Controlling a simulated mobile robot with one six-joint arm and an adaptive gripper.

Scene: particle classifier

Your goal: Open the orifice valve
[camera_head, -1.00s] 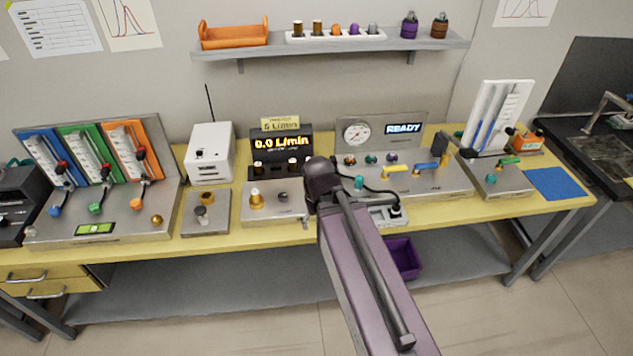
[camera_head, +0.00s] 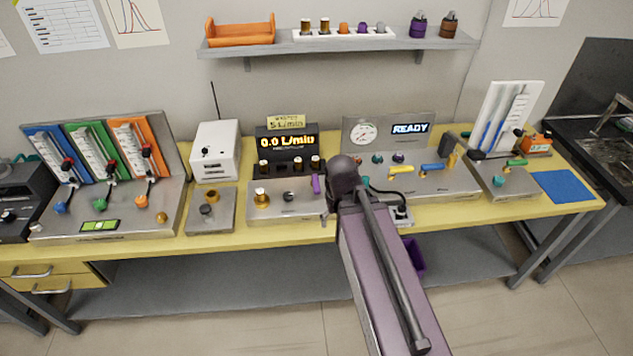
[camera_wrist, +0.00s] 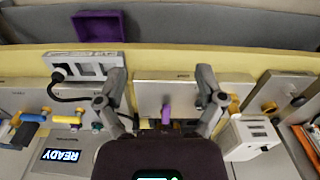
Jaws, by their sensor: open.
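My gripper (camera_wrist: 162,88) is open and empty in the wrist view, its two fingers spread on either side of a purple lever (camera_wrist: 166,113). The lever stands on a grey metal panel (camera_wrist: 188,90). I cannot tell the height gap between fingers and lever. My arm hides most of the gripper there. Labels by the controls are too small to read, so I cannot confirm which one is the orifice valve.
A brass knob (camera_head: 261,197) and a small dark knob (camera_head: 289,196) share the panel. A white box (camera_head: 215,152) stands to the left. Yellow and blue levers (camera_head: 401,170) sit on the "READY" panel at right. A purple bin (camera_wrist: 100,25) is below the yellow bench edge (camera_wrist: 200,62).

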